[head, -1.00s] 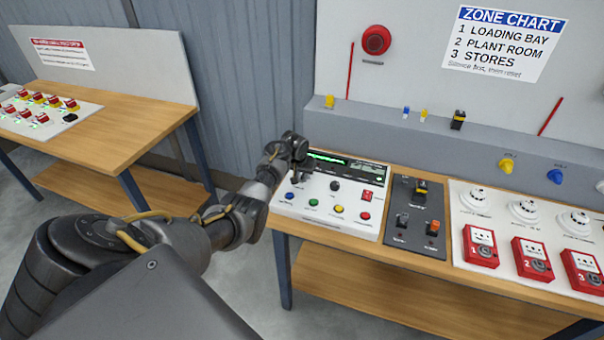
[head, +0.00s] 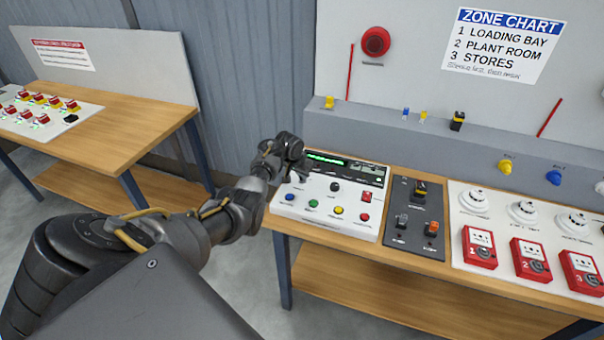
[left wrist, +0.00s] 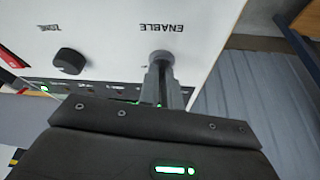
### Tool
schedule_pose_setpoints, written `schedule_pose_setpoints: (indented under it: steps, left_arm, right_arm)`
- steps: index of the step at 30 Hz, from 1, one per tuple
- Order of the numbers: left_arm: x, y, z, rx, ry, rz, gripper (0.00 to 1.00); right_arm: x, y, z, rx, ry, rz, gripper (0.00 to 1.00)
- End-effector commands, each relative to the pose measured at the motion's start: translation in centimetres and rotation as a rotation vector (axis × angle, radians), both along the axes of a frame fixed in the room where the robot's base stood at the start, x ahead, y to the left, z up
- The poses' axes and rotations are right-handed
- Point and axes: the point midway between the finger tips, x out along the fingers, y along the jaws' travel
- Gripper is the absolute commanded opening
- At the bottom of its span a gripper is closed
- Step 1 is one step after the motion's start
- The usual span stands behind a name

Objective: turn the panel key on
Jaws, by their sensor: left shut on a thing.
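The white alarm panel (head: 325,216) stands on the wooden bench, with a green-lit display (head: 327,160) along its back edge. My left gripper (head: 299,174) is at the panel's back left corner, below the display. In the left wrist view the gripper's fingers (left wrist: 162,82) are closed on the panel key (left wrist: 162,56), a small grey round-based part beside the word ENABLE. The fingers cover most of the key, so its turned position cannot be told. A black knob (left wrist: 70,61) sits beside it on the panel; it also shows in the head view (head: 335,187). My right gripper is out of view.
A dark switch box (head: 416,216) and a white board with red call points (head: 480,247) stand to the right. A second bench (head: 120,125) is at the left.

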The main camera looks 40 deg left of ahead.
Motion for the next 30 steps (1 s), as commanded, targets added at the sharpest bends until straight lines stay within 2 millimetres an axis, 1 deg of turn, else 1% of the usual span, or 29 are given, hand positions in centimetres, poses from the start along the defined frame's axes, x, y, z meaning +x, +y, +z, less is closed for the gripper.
schedule_pose_setpoints:
  steps: [5, 11, 21, 27, 30]
  left_arm:
    - [0.0, 0.2, 0.0, -0.001, 0.001, -0.162, 0.0]
    - [0.1, 0.4, -0.3, 0.0, 0.0, -0.352, 0.0]
    - [0.1, 0.5, -0.6, 0.001, -0.002, -0.63, 0.0]
    - [0.1, 0.5, -0.5, 0.001, -0.001, -0.74, 0.0]
    - [0.1, 0.5, -0.4, 0.0, 0.0, -0.777, 0.0]
  right_arm:
    - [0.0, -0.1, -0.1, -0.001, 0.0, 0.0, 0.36]
    - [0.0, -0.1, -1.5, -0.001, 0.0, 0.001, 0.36]
    - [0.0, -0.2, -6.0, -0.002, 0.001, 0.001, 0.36]
    - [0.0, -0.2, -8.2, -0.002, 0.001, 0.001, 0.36]
    - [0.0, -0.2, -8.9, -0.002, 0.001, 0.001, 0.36]
